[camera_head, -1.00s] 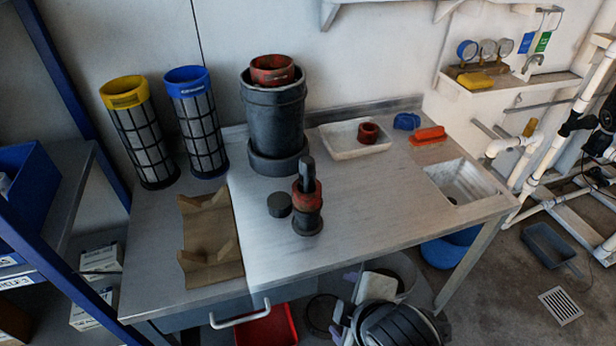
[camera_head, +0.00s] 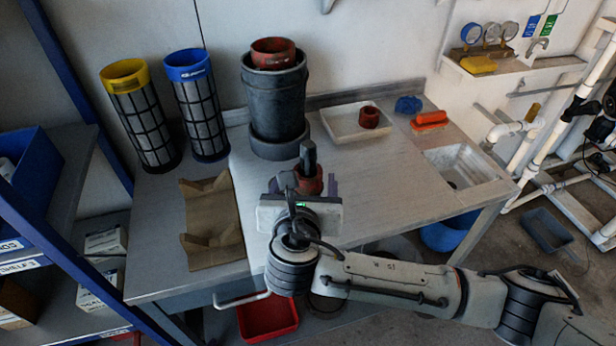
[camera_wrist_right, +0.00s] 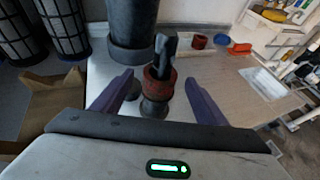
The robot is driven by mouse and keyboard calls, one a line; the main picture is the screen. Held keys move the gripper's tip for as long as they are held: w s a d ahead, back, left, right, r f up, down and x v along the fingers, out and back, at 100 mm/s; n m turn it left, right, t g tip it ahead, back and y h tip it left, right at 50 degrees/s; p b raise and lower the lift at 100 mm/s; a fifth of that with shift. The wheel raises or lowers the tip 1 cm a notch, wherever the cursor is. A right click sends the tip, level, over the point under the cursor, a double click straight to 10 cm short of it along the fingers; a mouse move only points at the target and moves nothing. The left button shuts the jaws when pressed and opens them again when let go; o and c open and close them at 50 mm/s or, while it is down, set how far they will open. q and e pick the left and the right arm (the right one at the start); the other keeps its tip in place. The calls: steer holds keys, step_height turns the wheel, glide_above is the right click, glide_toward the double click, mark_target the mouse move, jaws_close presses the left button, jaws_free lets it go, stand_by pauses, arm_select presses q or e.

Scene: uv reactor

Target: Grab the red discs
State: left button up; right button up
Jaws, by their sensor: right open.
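A red, worn collar (camera_head: 309,181) sits around a dark upright fitting (camera_head: 308,155) on the steel bench. My right gripper (camera_head: 303,187) is open in front of it. In the right wrist view the red collar (camera_wrist_right: 159,88) stands between the two spread purple fingers (camera_wrist_right: 158,84), with no contact that I can make out. Another red ring (camera_head: 369,117) sits in the pale tray (camera_head: 340,132). A red ring-shaped piece (camera_head: 273,52) rests in the top of the big black cylinder (camera_head: 274,105). The gripper body hides the fitting's base in the head view. My left gripper is not in view.
Yellow-topped (camera_head: 143,120) and blue-topped (camera_head: 198,105) mesh filters stand at the back left. A brown cradle (camera_head: 212,222) lies at the front left. An orange-red brush (camera_head: 429,121) and a sink (camera_head: 462,168) are at the right. The bench's middle right is clear.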

mark_target(307, 180)
steer(key=shift+f+x, duration=0.15)
steer(key=shift+x, duration=1.25)
steer(key=shift+f+x, duration=0.15)
steer(key=shift+x, duration=1.25)
steer(key=shift+s, duration=0.2)
steer(key=c, duration=1.2)
